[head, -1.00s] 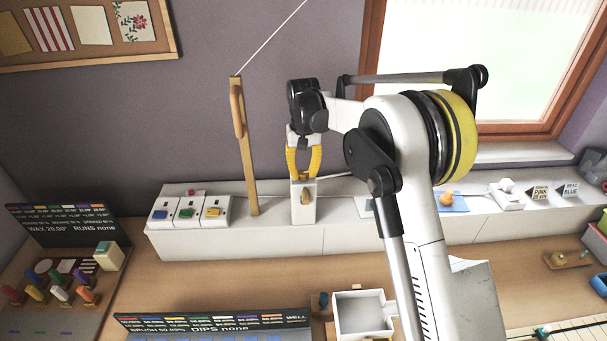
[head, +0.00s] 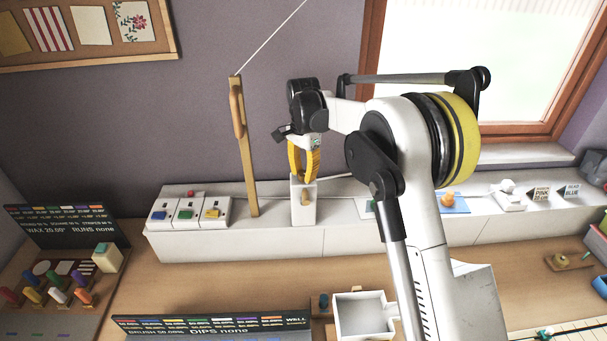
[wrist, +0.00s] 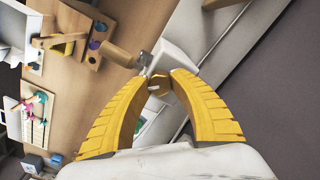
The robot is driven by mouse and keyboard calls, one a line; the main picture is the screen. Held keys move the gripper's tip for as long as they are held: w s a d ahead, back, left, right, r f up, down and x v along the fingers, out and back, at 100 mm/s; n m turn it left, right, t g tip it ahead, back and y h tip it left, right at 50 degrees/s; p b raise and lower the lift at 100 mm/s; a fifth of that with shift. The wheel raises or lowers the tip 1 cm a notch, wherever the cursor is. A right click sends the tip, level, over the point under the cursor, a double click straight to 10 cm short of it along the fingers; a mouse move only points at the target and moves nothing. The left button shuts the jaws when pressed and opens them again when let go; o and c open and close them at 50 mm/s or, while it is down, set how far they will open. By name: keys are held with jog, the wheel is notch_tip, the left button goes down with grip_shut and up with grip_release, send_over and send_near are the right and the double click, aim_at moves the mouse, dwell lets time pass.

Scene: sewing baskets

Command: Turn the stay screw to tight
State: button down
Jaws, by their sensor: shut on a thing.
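A small white block (head: 304,212) stands on the white ledge below the grey wall. A tan piece (head: 305,198) shows on its front. My gripper (head: 303,178) points down onto the top of this block. In the wrist view, its yellow fingers (wrist: 160,78) close on a small brass-coloured knob (wrist: 158,86) with a pale mark, which I take to be the stay screw. The fingers hide part of the knob, and I cannot read how tight it is.
A tall wooden upright (head: 246,150) with a cord stands left of the block. Three white boxes with coloured buttons (head: 187,211) sit farther left. A blue mat (head: 450,204) lies to the right on the ledge. A white open box (head: 362,318) stands in front.

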aim_at(304, 173)
jog(key=m, duration=0.4)
jog(key=shift+m, duration=2.3)
jog(key=c, duration=1.1)
grip_release()
jog(key=shift+o, duration=0.2)
notch_tip(304, 173, up, 12)
